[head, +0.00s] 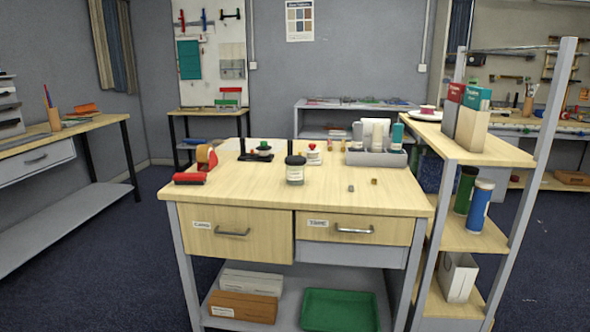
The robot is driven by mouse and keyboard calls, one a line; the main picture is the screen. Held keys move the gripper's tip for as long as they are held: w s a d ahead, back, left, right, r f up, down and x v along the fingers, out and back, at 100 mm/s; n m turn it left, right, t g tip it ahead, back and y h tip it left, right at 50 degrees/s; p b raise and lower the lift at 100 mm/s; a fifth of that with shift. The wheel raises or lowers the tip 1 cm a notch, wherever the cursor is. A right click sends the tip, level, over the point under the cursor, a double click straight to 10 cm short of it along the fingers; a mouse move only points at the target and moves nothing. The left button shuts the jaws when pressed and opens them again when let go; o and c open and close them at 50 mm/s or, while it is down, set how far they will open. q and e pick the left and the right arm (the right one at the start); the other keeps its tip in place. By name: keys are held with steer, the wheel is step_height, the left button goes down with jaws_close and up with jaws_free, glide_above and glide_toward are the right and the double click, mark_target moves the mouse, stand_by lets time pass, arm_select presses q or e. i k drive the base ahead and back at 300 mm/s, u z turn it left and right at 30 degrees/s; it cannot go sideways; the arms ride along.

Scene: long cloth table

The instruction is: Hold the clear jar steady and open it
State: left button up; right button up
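A small clear jar (295,175) with a dark lid (295,160) stands upright on the wooden top of the work table (330,195), near the middle. The lid sits on the jar, and a pale label shows on its side. Neither of my grippers shows in the head view, and nothing is touching the jar.
A red tape dispenser (206,158) and a red roller (189,178) lie left of the jar. A black stand (256,156) and a white bottle with a red top (313,155) are behind it. A grey caddy (377,158) stands back right. A shelf rack (480,150) flanks the table's right side.

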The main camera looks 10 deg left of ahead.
mark_target(295, 175)
steer(key=u, duration=0.7)
steer(key=i, duration=1.05)
steer(key=u, duration=0.2)
